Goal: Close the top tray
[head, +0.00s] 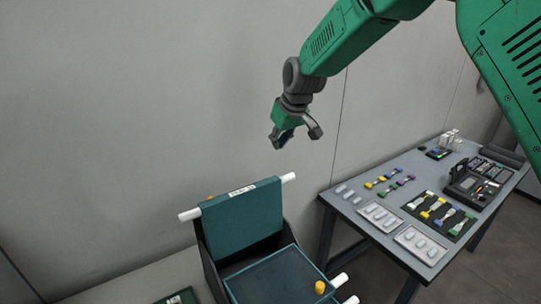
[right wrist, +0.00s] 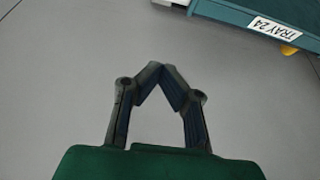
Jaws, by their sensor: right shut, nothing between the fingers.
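A teal tray (head: 240,222) stands raised, nearly upright, at the back of a dark box, with a white label on its top edge and white rod ends at both sides. A second teal tray (head: 272,282) lies lower in front, with a yellow knob on it. My right gripper (head: 292,136) is above and to the right of the raised tray, apart from it. In the right wrist view its fingertips (right wrist: 162,72) meet with nothing between them. A teal tray edge (right wrist: 262,20) labelled "TRAY 24" shows there at top right, apart from the fingers. My left gripper is not in view.
A grey table (head: 345,213) on the right holds a splicing device (head: 470,186), coloured connectors and small trays. A grey wall is behind the box. The air between my right gripper and the raised tray is clear.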

